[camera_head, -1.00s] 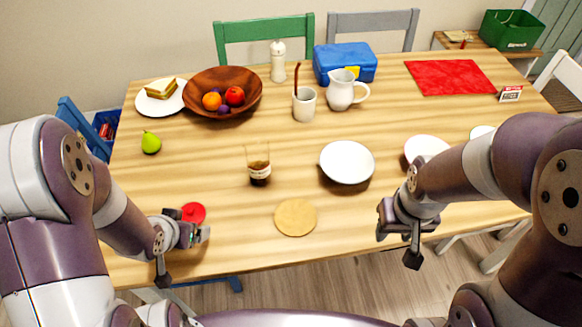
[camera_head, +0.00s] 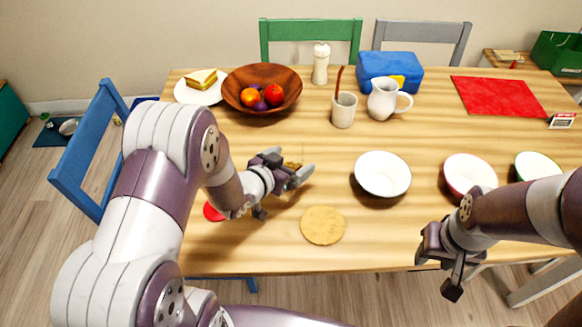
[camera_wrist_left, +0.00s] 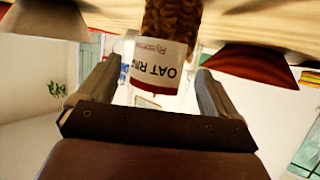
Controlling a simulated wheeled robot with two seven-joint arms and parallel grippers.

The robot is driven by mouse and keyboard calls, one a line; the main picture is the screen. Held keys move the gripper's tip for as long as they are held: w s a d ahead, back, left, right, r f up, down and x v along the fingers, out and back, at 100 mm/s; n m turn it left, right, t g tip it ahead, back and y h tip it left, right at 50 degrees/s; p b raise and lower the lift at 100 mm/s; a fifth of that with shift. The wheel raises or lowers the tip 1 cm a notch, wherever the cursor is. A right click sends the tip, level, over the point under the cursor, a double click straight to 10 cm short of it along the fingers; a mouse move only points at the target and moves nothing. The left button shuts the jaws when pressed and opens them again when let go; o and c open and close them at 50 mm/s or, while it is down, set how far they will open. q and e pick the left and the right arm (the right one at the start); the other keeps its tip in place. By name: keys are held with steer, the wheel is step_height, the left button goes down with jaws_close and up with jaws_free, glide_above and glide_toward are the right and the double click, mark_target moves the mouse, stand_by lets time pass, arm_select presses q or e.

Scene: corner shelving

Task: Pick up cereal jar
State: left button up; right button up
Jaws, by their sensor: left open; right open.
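The cereal jar (camera_head: 292,166) is mostly hidden behind my left gripper in the head view, where only a bit of brown shows. In the left wrist view the jar (camera_wrist_left: 155,70) has a white label with upside-down lettering and brown cereal at the picture's top. My left gripper (camera_head: 294,170) is open, with one finger on each side of the jar in the wrist view (camera_wrist_left: 160,85). Gaps show beside the label; I cannot tell how deep the jar sits between the fingers. My right gripper (camera_head: 440,270) is open and empty at the table's front edge.
A wooden round mat (camera_head: 323,226) and a white bowl (camera_head: 382,174) lie right of the left gripper. A red disc (camera_head: 213,212) is under my left forearm. A wooden fruit bowl (camera_head: 262,78), grey cup (camera_head: 344,112) and white pitcher (camera_head: 383,102) stand behind.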

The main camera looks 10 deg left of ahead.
arm_select(q)
steer(key=shift+w+d+f, duration=0.15)
steer(key=shift+w+f, duration=0.05)
steer(key=shift+w, duration=0.2)
steer(key=shift+s, duration=0.1)
steer(key=c, duration=1.3)
steer(key=shift+c, duration=0.2)
steer(key=shift+r, duration=0.15)
